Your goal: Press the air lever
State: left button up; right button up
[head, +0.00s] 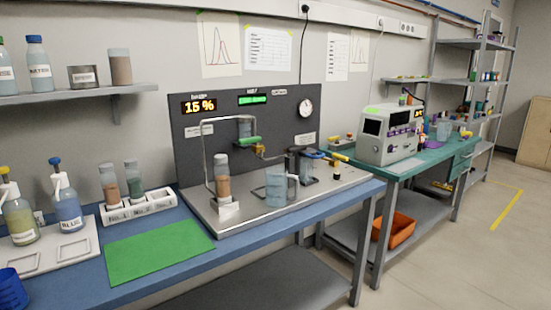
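The particle classifier stands on a blue bench, with a dark back panel (190,150) and a grey base plate (240,222). A lever with a green handle (247,142) and a brass-coloured body (258,150) sits at the middle of the panel. A yellow-tipped handle (340,157) sticks out at the right end of the base. I cannot read a label that tells which is the air lever. A tube of brown particles (222,182) stands at the left of the base, and a clear beaker (277,188) at its front. Neither of my grippers is in view.
The panel's left display (199,106) reads about 15 %. A green mat (158,250) lies left of the base. A tube rack (138,206) and pump bottles (66,203) stand farther left. A teal bench with a grey instrument (388,133) is at right; open floor lies beyond.

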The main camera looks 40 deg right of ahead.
aim_at(335, 156)
jog(key=k, duration=1.35)
jog(key=z, duration=0.65)
jog(key=i, duration=0.7)
jog(key=z, duration=1.6)
jog(key=i, duration=1.75)
jog(key=u, duration=0.3)
jog(key=i, duration=1.45)
jog(key=u, duration=1.6)
jog(key=i, duration=0.35)
jog(key=u, duration=0.3)
